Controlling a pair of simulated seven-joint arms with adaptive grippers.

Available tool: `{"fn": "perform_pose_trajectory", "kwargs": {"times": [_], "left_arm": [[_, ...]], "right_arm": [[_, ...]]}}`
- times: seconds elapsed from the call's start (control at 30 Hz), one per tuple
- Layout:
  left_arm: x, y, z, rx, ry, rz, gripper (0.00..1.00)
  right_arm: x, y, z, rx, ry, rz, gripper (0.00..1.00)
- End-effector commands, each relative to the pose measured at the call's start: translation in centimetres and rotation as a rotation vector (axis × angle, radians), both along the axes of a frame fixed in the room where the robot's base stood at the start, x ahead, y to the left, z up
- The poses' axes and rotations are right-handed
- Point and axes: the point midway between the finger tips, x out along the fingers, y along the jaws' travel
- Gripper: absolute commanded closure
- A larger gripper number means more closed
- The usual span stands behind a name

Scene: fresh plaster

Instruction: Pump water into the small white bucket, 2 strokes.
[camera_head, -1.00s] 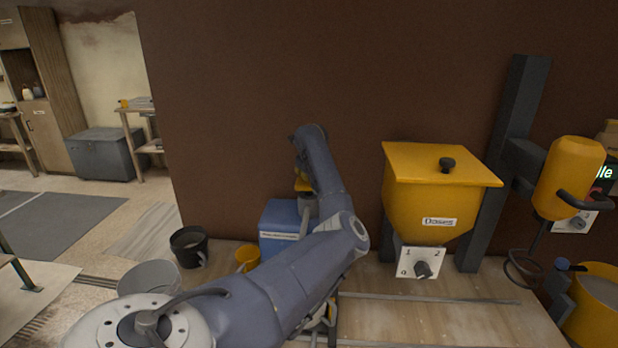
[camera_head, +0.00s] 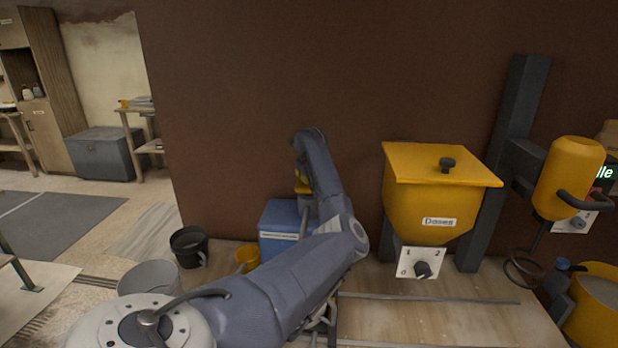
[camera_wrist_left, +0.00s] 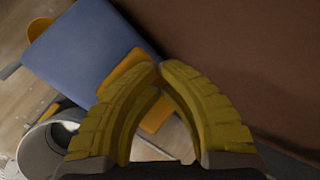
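A blue water container (camera_head: 280,218) with a pale label stands against the brown wall, partly behind my left arm. It fills the upper left of the left wrist view (camera_wrist_left: 85,50). An orange-yellow part (camera_wrist_left: 155,116), seemingly the pump on it, shows behind and between my fingers. My left gripper (camera_wrist_left: 160,66) has its yellow fingertips together above this part, with nothing clearly visible between them. Whether they touch the pump cannot be told. A small white bucket (camera_wrist_left: 38,150) stands beside the container at lower left in the wrist view; my arm seems to hide it in the head view. My right gripper is not in view.
A yellow hopper (camera_head: 430,205) with a dial hangs right of my arm, with a yellow mixer (camera_head: 568,178) beyond. A black bucket (camera_head: 188,250), a pale grey bucket (camera_head: 148,276) and a yellow cup (camera_head: 246,258) stand left. The bench front (camera_head: 400,318) is mostly clear.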

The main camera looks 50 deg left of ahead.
Motion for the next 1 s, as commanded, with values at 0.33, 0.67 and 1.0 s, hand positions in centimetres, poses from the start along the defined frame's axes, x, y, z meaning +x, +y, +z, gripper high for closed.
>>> {"fn": "perform_pose_trajectory", "kwargs": {"times": [0.33, 0.67, 1.0], "left_arm": [[0.04, -0.12, -0.59, -0.003, 0.002, -0.001, 1.00], [0.04, -0.11, -0.92, -0.002, 0.003, -0.002, 1.00], [0.03, -0.13, -1.27, -0.002, 0.003, -0.002, 1.00]], "right_arm": [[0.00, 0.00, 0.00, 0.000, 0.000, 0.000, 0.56], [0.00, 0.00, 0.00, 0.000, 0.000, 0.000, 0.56], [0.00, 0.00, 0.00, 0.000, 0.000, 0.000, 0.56]]}}
